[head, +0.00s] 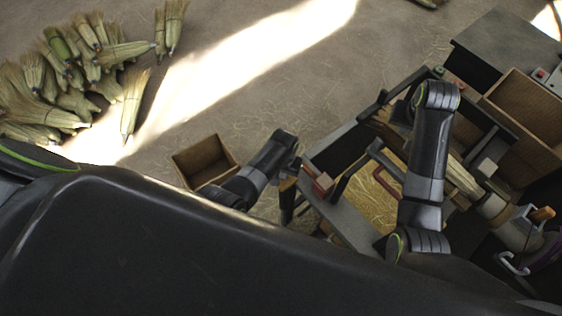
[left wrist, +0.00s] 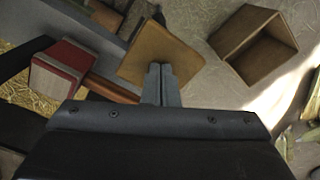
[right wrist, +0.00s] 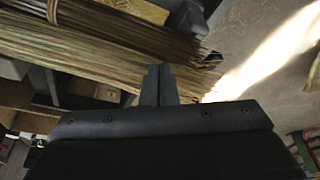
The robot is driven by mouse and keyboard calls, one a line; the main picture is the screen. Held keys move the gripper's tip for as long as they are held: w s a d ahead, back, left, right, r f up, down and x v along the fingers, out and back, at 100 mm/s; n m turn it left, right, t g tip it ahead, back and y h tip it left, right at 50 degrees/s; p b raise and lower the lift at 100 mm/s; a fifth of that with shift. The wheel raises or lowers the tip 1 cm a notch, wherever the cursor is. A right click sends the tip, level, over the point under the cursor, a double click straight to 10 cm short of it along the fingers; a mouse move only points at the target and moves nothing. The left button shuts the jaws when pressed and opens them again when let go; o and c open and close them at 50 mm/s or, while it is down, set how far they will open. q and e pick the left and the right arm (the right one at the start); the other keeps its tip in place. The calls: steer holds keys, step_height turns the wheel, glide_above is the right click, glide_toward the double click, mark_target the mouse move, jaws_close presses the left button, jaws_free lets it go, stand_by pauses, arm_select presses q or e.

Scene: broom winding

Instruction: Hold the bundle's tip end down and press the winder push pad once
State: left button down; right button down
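The straw bundle (right wrist: 120,60) lies across the winder bench in the right wrist view, its brownish tip end (right wrist: 195,70) toward the right. It also shows in the head view (head: 461,178), partly behind my right arm. My right gripper (right wrist: 160,72) has its fingers together at the bundle's edge near the tip end; I cannot tell whether they touch it. A tan square pad (left wrist: 150,48), apparently the push pad, is beyond my left gripper (left wrist: 161,70). That gripper's fingers are together and overlap the pad's lower edge; contact is unclear. Both grippers' fingertips are hidden in the head view.
A red-and-cream block (left wrist: 66,68) sits beside the pad. A red handle (head: 386,183) and straw-covered surface (head: 370,200) are on the bench. An open wooden box (head: 205,162) stands on the floor. Several finished brooms (head: 60,80) lie at the left. Floor between is clear.

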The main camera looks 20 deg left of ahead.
arm_select(q)
steer(key=shift+s, duration=0.15)
step_height(320, 180, up, 12)
steer(key=shift+f, duration=0.25)
arm_select(e)
steer(key=shift+f, duration=0.1)
stand_by(1.2)
arm_select(q)
step_height(320, 180, up, 8)
steer(key=shift+f, duration=0.25)
stand_by(0.5)
stand_by(1.3)
steer(key=shift+r, duration=0.1)
arm_select(e)
step_height(320, 180, up, 9)
stand_by(1.5)
